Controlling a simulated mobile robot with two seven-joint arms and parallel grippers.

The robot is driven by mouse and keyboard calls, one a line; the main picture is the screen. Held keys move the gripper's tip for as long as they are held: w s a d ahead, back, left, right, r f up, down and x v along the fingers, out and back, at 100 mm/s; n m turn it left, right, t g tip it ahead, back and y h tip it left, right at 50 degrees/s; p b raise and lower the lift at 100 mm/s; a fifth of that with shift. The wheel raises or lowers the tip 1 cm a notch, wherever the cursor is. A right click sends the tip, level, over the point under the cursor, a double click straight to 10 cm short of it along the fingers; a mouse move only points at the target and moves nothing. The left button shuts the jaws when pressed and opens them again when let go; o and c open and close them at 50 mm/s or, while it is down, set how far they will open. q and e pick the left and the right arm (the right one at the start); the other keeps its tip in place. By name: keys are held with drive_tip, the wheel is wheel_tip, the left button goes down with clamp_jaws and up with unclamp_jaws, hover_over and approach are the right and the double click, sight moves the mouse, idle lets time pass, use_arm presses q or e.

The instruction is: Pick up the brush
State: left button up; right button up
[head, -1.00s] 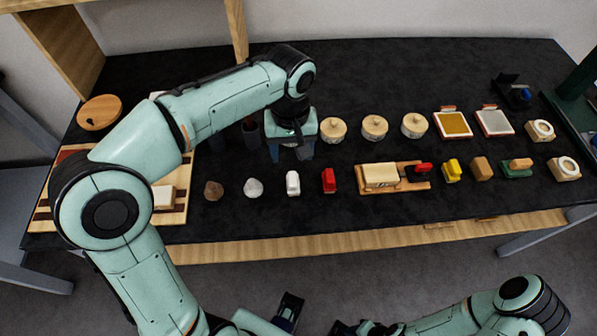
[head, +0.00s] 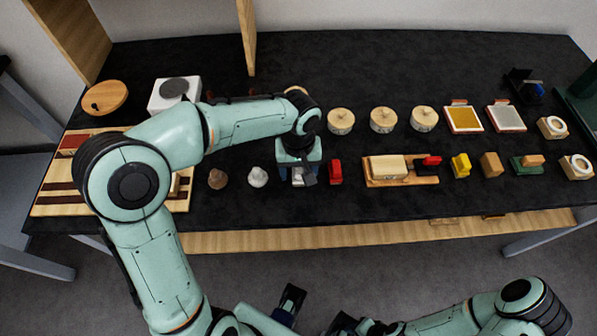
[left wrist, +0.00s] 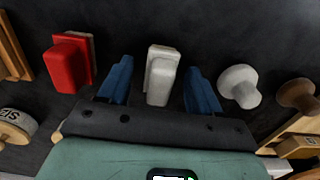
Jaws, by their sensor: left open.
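My left gripper (head: 297,178) points down at the front row of the table. It is open, with its blue fingers on either side of a white block-like piece (left wrist: 161,75) on a paler base. This piece sits between the fingers in the left wrist view, with gaps on both sides. In the head view the gripper partly covers it (head: 297,176). I cannot tell for sure that it is the brush. My right arm (head: 450,318) is low at the bottom edge, and its gripper's state is unclear.
A red block (head: 335,172) stands just right of the gripper, and a white knob (head: 257,177) and a brown knob (head: 217,179) stand left. Round lidded pots (head: 341,121) stand behind. A wooden board (head: 412,182) lies right. Bare black tabletop (head: 330,208) is in front.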

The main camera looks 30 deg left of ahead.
use_arm(q)
drive_tip(key=c, duration=1.1)
drive_tip(key=shift+r, duration=0.15)
drive_tip(key=shift+c, duration=0.2)
wheel_tip(320, 180, up, 20)
drive_tip(key=p, duration=0.3)
drive_tip(key=shift+p, duration=0.4)
use_arm(e)
drive_tip(key=r, duration=0.2)
drive_tip(key=w+r, duration=0.1)
drive_tip(key=r, duration=0.1)
drive_tip(key=shift+w, duration=0.2)
use_arm(q)
drive_tip(key=shift+o, duration=0.9)
drive_tip(key=shift+c, duration=0.4)
